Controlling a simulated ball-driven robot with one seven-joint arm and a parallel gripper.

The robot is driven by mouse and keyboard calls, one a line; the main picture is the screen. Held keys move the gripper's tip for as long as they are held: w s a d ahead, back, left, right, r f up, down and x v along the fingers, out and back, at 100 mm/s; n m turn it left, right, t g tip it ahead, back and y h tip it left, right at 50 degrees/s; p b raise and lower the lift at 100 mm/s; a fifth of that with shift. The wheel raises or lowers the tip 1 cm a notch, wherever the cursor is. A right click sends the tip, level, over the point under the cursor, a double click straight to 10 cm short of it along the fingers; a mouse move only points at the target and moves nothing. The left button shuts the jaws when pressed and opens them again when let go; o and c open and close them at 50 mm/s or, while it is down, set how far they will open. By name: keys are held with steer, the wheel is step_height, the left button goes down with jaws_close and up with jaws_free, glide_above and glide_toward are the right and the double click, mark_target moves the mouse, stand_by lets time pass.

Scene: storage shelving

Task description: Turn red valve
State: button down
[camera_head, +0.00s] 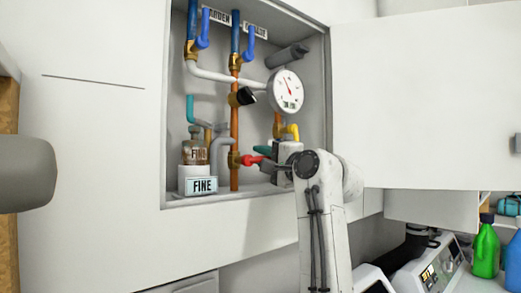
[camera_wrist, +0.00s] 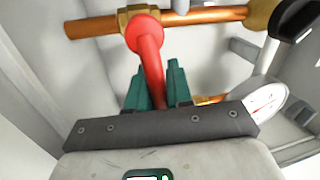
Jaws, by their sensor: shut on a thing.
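The red valve (camera_head: 249,160) is a small red lever on a brass fitting low on the vertical copper pipe, inside an open wall cabinet. In the wrist view the red valve handle (camera_wrist: 145,42) runs down from the brass fitting to between my green fingers. My gripper (camera_wrist: 156,85) is shut on the handle's lower part. In the head view my gripper (camera_head: 264,156) shows partly, as green finger pieces at the lever's right end; my wrist hides the rest.
The open door (camera_head: 430,95) stands to the right.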

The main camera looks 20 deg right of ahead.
steer(key=shift+d+f+m+p, duration=0.15)
steer(key=shift+f+m+p, duration=0.2)
steer(key=shift+m, duration=0.55)
steer(key=shift+f, duration=0.15)
steer(key=c, duration=1.1)
jaws_free()
steer(key=b+v, duration=0.3)
steer(key=v, duration=0.7)
steer(key=shift+s, duration=0.35)
steer(key=shift+f, duration=0.1)
